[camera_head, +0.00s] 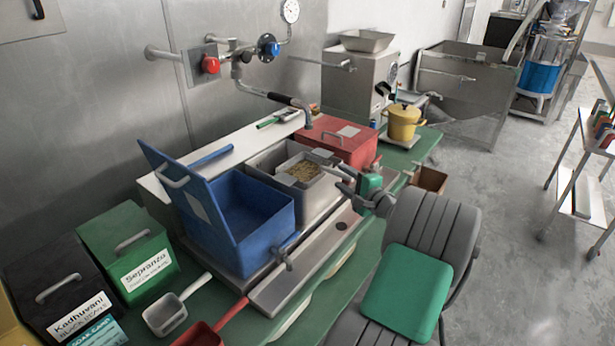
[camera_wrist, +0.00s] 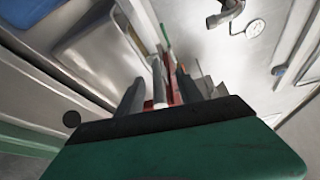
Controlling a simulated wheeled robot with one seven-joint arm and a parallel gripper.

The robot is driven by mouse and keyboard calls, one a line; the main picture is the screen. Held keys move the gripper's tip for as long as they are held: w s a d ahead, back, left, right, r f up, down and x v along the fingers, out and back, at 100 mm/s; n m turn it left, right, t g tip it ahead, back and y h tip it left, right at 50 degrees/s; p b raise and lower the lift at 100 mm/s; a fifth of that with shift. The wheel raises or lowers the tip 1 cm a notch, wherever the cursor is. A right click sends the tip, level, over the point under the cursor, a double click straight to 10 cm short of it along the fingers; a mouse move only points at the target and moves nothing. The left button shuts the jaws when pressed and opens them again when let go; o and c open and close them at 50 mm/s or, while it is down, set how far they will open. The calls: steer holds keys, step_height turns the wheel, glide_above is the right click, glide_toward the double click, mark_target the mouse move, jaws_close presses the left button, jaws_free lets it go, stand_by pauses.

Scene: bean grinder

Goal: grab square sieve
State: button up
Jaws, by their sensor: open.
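The square sieve (camera_head: 303,171), a small light-metal square holding brownish grains, sits in the open grey metal bin (camera_head: 268,160) in the head view. My gripper (camera_head: 334,168) is at the sieve's right side, over the bin's right edge. The sieve's near right side is partly hidden by my gripper.
A blue bin (camera_head: 245,205) with its lid raised stands left of the grey bin. A red lidded box (camera_head: 340,140) stands close behind my gripper. A tap (camera_head: 300,105) hangs above. A white scoop (camera_head: 172,312) and a red scoop (camera_head: 205,332) lie at the front left.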

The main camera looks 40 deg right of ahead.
mark_target(338, 175)
steer(key=w, duration=0.2)
steer(key=w+f, duration=0.1)
steer(key=w, duration=0.1)
steer(key=shift+w+d+f+p, duration=0.1)
steer(key=shift+d+p, duration=0.25)
steer(key=shift+p, duration=0.05)
steer(key=shift+c, duration=0.2)
jaws_close()
stand_by(0.7)
